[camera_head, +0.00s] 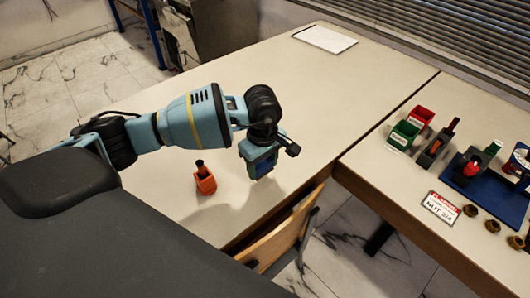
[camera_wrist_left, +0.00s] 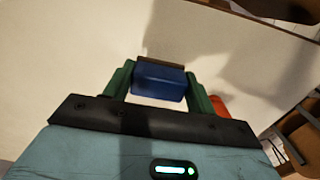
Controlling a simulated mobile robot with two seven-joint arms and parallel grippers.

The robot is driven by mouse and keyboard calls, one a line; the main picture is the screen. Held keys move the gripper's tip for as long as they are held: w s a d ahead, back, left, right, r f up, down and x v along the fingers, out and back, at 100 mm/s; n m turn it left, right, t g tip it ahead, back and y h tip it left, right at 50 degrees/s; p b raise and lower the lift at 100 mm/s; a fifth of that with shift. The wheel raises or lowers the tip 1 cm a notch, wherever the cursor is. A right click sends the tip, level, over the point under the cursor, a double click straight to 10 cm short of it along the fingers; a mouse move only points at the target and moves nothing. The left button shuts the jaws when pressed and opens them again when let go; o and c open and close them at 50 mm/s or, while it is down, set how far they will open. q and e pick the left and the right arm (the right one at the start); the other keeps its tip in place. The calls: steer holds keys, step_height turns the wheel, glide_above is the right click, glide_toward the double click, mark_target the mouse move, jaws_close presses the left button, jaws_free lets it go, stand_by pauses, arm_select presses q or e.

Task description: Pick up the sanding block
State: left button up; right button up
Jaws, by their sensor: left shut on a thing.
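The sanding block (camera_wrist_left: 160,82) is blue with a brown edge. In the left wrist view it sits between the two green fingers of my left gripper (camera_wrist_left: 160,88), which is shut on it. In the head view my left gripper (camera_head: 260,166) is over the left table, and the blue block (camera_head: 263,166) shows only partly between the fingers. Shadow lies on the table near it, and I cannot tell the exact height of the block above the surface. My right gripper is not in view.
An orange holder (camera_head: 205,182) with a dark-topped item stands left of the gripper. A white sheet (camera_head: 325,38) lies at the back. The right table holds green (camera_head: 403,135) and red bins (camera_head: 421,116), a blue tray (camera_head: 484,193) and a sign (camera_head: 440,208). A wooden chair (camera_head: 285,238) stands at the front edge.

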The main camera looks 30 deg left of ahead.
arm_select(q)
steer(key=s+d, duration=0.1)
steer(key=s, duration=0.1)
steer(key=s+d, duration=0.1)
steer(key=s, duration=0.2)
steer(key=s+d, duration=0.1)
steer(key=s, duration=0.1)
steer(key=shift+s+r, duration=0.35)
steer(key=shift+s+d+r, duration=0.1)
steer(key=shift+s+d, duration=0.1)
steer(key=shift+s, duration=0.35)
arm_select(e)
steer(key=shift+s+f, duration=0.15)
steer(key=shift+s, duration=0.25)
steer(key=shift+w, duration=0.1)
